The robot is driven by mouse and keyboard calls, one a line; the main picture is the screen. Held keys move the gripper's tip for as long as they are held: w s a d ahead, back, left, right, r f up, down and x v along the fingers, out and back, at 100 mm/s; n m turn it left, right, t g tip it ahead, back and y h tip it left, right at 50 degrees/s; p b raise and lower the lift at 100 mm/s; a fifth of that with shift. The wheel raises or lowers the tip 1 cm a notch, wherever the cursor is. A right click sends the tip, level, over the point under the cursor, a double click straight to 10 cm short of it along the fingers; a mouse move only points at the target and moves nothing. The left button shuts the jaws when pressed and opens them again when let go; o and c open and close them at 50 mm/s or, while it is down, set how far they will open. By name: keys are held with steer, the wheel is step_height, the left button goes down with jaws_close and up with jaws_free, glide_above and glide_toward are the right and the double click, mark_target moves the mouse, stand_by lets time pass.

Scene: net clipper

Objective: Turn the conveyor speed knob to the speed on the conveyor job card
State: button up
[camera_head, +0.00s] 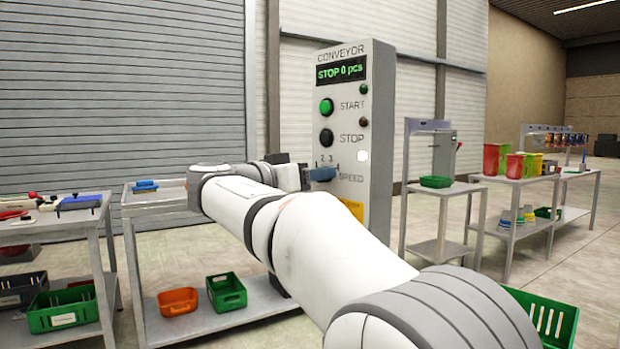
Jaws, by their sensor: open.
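The grey conveyor control box (381,130) stands upright in the middle of the view, with a green display reading "STOP 0 pcs". A yellow label (351,208) shows lower on the box, partly behind my arm. I cannot make out a speed on it.
Above the knob are a green START button (326,106) and a black STOP button (326,138). A metal cart (150,199) with bins on its lower shelf stands left of the box. A workbench (45,222) is farther left. Tables with coloured bins stand at right.

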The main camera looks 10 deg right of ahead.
steer(key=shift+d, duration=0.2)
steer(key=shift+c, duration=0.2)
steer(key=c, duration=0.9)
steer(key=shift+c, duration=0.2)
steer(key=shift+w+a+f+n+p, duration=0.1)
steer(key=shift+n+p, duration=2)
steer(key=shift+n, duration=1.85)
steer(key=shift+w+n+p, duration=0.1)
steer(key=shift+n+p, duration=1.95)
steer(key=shift+n, duration=1.9)
steer(key=shift+f, duration=0.1)
